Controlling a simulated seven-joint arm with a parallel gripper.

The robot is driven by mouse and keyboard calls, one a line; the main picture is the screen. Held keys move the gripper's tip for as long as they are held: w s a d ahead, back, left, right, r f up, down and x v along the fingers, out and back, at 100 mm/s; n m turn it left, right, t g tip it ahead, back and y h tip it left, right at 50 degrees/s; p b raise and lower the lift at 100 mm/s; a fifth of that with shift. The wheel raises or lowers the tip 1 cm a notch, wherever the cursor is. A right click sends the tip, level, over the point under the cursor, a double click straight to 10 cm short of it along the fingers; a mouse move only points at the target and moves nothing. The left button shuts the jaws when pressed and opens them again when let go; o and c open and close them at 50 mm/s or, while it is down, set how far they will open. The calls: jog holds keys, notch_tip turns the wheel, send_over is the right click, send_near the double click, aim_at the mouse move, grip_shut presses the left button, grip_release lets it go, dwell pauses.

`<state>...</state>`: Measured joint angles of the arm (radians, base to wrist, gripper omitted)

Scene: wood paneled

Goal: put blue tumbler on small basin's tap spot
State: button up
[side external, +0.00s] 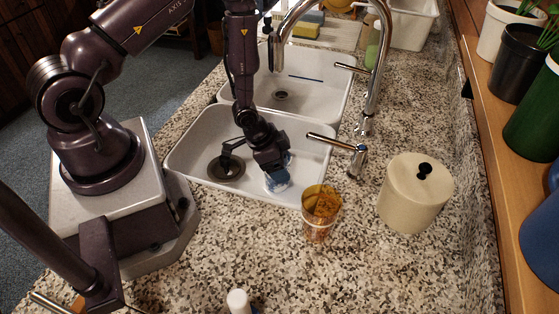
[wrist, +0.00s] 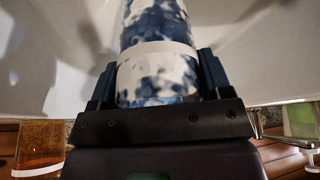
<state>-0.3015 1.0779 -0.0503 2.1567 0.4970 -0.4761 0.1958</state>
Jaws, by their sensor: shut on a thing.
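The blue tumbler (side external: 279,182) is blue-and-white patterned and sits low within the nearer sink basin (side external: 190,140), to the right of its drain (side external: 227,168). My gripper (side external: 277,168) comes down from above and is shut on it. In the wrist view, the tumbler (wrist: 158,62) lies between the two dark fingers of my gripper (wrist: 156,78). I cannot tell whether the tumbler touches the basin floor. A chrome tap (side external: 375,75) stands on the counter at the right of the sink, with a lever (side external: 357,160) near the nearer basin.
An amber glass (side external: 321,213) stands on the counter close to the basin's front right corner. A cream lidded canister (side external: 414,193) stands farther right. A second basin (side external: 318,68) lies behind. A yellow sponge (side external: 299,29) is at the back. Potted plants line the right shelf (side external: 490,130).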

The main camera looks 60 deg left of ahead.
jog(key=shift+f, duration=0.3)
jog(key=o, duration=1.1)
jog(key=shift+r, duration=0.1)
jog(key=v, duration=1.3)
